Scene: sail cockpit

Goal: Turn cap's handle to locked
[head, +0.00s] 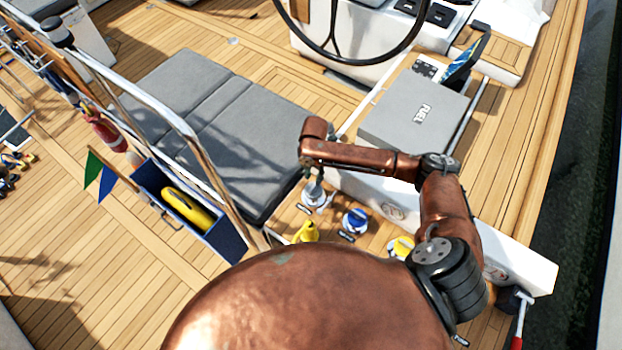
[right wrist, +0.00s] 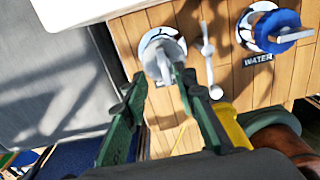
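A grey-white round deck cap (head: 314,194) with a pale raised handle sits on the wooden panel, and it also shows in the right wrist view (right wrist: 163,52). My right gripper (head: 314,178) reaches down over this cap. In the right wrist view its two green fingers (right wrist: 158,82) stand apart, with the cap's handle appearing between their tips. I cannot tell whether either finger touches the handle. A blue cap (right wrist: 270,28) labelled WATER is to its right, and a yellow cap (head: 401,246) is further right in the head view. My left gripper is not in view.
A pale metal lever (right wrist: 207,50) is just right of the grey cap. A yellow object (head: 306,232) stands nearby. A rail and a blue bin (head: 180,205) are further left.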

